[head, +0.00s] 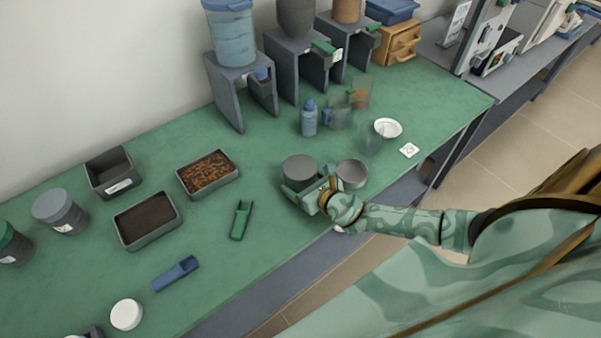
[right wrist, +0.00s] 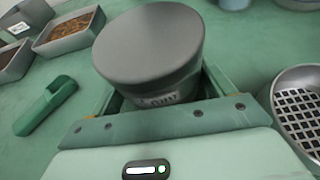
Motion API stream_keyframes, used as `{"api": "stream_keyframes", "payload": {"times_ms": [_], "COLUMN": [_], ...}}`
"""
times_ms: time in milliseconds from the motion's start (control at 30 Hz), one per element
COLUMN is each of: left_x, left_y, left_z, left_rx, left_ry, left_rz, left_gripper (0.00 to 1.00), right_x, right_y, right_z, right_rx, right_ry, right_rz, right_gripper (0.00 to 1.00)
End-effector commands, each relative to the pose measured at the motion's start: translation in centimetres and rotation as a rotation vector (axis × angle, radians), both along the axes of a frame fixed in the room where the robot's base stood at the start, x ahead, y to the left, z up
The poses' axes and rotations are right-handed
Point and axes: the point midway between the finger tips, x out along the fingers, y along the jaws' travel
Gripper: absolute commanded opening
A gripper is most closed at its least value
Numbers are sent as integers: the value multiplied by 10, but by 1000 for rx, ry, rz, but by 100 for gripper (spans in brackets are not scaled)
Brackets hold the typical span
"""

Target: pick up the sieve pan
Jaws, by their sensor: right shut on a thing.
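The sieve pan (head: 351,173) is a round, open grey pan on the green bench. My right gripper (head: 303,190) is shut on a grey-lidded round tub (head: 299,168), not on the sieve pan. In the right wrist view, the tub (right wrist: 150,45) stands upright between the jaws of the gripper (right wrist: 160,92), its label partly hidden. I cannot tell whether the tub touches the bench. My left gripper is not in view.
A green scoop (head: 241,220), a soil tray (head: 147,220) and a tray of brown chips (head: 208,174) lie left of the gripper. A blue bottle (head: 309,118), clear cups (head: 340,112) and a white dish (head: 388,128) stand behind. Bench room is clear around the green scoop.

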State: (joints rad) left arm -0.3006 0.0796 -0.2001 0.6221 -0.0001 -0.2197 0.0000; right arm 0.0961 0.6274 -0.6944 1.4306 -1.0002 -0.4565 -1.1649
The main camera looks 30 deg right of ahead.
Motion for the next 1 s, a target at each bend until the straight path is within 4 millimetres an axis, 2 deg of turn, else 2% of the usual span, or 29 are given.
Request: {"api": "stream_keyframes", "payload": {"times_ms": [267,500,667,900,1000], "left_x": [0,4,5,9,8], "left_y": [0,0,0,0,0], "left_z": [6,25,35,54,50], "left_rx": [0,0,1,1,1], "left_ry": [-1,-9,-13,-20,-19], "left_rz": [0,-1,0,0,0], "left_gripper": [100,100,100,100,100], "right_x": [0,1,-11,-34,-51], "right_y": [0,0,-14,-40,-58], "right_z": [9,37,55,97,102], "right_rx": [0,0,-3,-4,-6], "right_ry": [-2,-4,-1,-1,3], "right_rz": [0,0,0,2,2], "right_gripper": [45,45,45,45,45]}}
